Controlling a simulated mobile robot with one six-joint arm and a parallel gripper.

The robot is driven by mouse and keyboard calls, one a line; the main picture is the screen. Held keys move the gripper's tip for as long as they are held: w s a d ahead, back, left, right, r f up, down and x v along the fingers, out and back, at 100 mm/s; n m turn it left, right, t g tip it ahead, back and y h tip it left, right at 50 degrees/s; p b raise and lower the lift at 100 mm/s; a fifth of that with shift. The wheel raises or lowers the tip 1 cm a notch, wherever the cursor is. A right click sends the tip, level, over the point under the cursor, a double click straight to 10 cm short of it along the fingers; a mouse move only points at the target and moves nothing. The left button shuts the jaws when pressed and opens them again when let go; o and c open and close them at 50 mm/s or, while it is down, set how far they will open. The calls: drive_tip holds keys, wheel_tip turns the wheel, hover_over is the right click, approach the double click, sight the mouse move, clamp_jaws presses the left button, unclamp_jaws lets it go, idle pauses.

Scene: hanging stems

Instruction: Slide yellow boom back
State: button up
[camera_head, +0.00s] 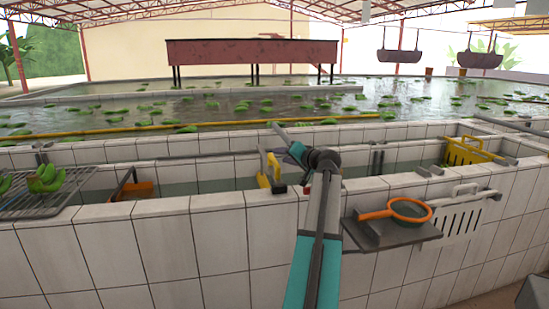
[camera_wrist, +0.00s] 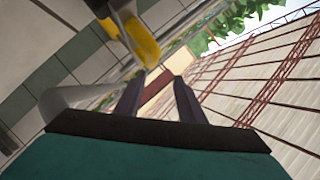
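A long thin yellow boom (camera_head: 200,127) lies across the pond water behind the near tiled wall, running from the left edge to right of centre. My gripper (camera_head: 274,126) is above the tiled trough, pointing away, and overlaps the boom's line in the head view; I cannot tell its distance from the boom. In the wrist view my gripper (camera_wrist: 157,88) has its two dark fingers apart, with nothing visibly held between them. A yellow piece (camera_wrist: 142,42) shows just beyond the fingers there; I cannot tell whether it is part of the boom.
A yellow panel (camera_head: 265,170) stands in the trough beside my arm. A yellow crate (camera_head: 468,151) is at the right. An orange-rimmed strainer (camera_head: 396,211) rests on a shelf on the front wall. A wire rack (camera_head: 40,200) with green bananas is at the left.

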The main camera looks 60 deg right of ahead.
sight(274, 160)
drive_tip(key=f+m+b, duration=0.2)
drive_tip(key=shift+s+a+f+b, duration=0.1)
drive_tip(key=shift+s+f+b, duration=0.15)
drive_tip(key=shift+s+b, duration=0.05)
idle(0.4)
drive_tip(key=shift+w, duration=0.15)
drive_tip(key=shift+x, duration=3.7)
clamp_jaws()
